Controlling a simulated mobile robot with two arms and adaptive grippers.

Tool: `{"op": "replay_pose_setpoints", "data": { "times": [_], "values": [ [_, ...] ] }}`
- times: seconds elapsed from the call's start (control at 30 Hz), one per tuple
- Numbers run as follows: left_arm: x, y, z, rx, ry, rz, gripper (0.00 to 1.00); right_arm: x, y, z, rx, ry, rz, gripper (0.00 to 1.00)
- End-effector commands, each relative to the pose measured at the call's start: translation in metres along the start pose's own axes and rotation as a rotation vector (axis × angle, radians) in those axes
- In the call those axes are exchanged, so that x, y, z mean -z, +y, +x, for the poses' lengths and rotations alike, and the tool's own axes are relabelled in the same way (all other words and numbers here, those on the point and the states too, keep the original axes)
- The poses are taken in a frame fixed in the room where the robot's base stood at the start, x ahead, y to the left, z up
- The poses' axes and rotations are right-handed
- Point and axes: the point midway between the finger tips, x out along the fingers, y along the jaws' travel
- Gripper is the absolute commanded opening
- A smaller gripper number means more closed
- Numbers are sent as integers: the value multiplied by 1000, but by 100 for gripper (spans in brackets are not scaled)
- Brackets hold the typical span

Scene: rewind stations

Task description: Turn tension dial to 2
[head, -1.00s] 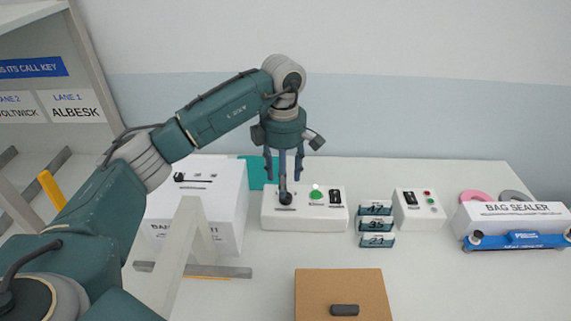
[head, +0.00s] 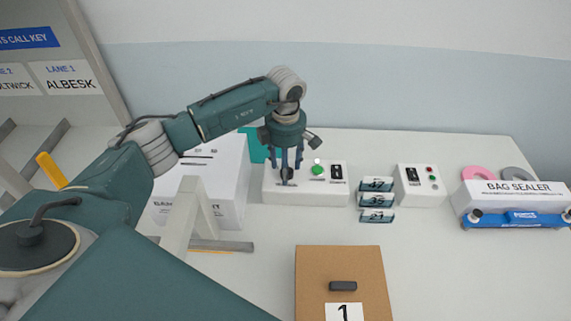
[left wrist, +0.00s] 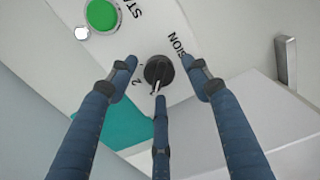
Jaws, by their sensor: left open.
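The tension dial (left wrist: 158,70) is a round black knob on a white control box (head: 310,192). In the left wrist view the printed figure 2 and part of the word TENSION show beside it. A light pointer mark shows on its lower edge, close to a finger, so its exact setting is hard to read. My left gripper (head: 287,168) points straight down over the dial. Its three blue fingers (left wrist: 160,88) are open around the knob, with gaps at the two upper fingers. Whether the lower finger touches it I cannot tell. My right gripper is not in view.
A green button (head: 318,169) and a black switch (head: 337,172) sit right of the dial. Number plates (head: 376,200), a second control box (head: 420,186) and a bag sealer (head: 514,200) stand further right. A brown box (head: 368,265) lies in front, a white box (head: 228,180) to the left.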

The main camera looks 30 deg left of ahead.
Motion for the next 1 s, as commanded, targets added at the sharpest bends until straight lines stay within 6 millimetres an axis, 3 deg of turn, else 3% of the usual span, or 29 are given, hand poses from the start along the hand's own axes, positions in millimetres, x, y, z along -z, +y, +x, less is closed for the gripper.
{"op": "replay_pose_setpoints", "data": {
  "times": [0.37, 0.57, 0.6, 1.0],
  "values": [
    [0, 0, 6, -1, 0, 0, 47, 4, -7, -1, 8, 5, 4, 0],
    [0, 0, 6, 0, 1, 0, 7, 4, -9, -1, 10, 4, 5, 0],
    [1, 0, 6, 0, 1, 0, 6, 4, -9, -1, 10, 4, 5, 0],
    [1, 0, 8, 0, 3, 42, 5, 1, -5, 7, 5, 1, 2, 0]
  ]
}}
